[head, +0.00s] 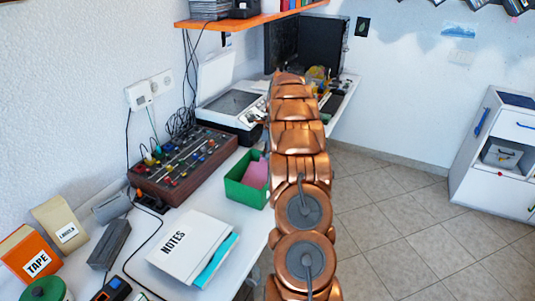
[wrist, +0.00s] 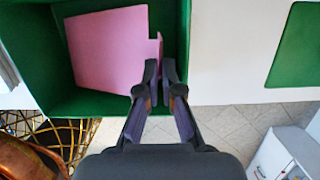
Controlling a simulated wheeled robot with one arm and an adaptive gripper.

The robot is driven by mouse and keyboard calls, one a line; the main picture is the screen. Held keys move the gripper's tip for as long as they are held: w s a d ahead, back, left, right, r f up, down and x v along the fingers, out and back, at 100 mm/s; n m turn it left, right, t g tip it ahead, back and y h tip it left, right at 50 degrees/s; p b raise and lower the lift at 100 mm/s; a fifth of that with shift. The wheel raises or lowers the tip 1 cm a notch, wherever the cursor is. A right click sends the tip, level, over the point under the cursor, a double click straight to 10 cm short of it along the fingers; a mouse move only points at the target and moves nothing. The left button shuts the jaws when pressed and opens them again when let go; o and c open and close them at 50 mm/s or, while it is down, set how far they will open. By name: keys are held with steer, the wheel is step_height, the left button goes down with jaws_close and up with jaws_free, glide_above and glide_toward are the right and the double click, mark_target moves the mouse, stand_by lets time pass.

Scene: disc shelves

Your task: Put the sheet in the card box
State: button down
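A pink sheet (head: 255,175) is inside the walls of an open green box (head: 236,193) on the white desk; my arm hides part of both in the head view. I cannot tell which box is the card box, as no label shows on the green one. In the wrist view the pink sheet (wrist: 103,48) lies over the floor of the green box (wrist: 88,105). My gripper (wrist: 160,70) is at the sheet's right edge, its fingertips close together with a narrow gap. I cannot tell whether the sheet's edge is between them. My arm hides the gripper in the head view.
White notes (head: 190,247) lie left of the green box. A knobbed mixer (head: 183,165) and a printer (head: 232,107) stand behind. An orange tape box (head: 30,258) is at the front left. Tiled floor right of the desk is clear up to a white cabinet (head: 497,165).

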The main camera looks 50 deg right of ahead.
steer(key=shift+f, duration=0.1)
steer(key=c, duration=1.6)
jaws_free()
steer(key=b+v, duration=0.1)
steer(key=v, duration=1.1)
steer(key=shift+b, duration=0.4)
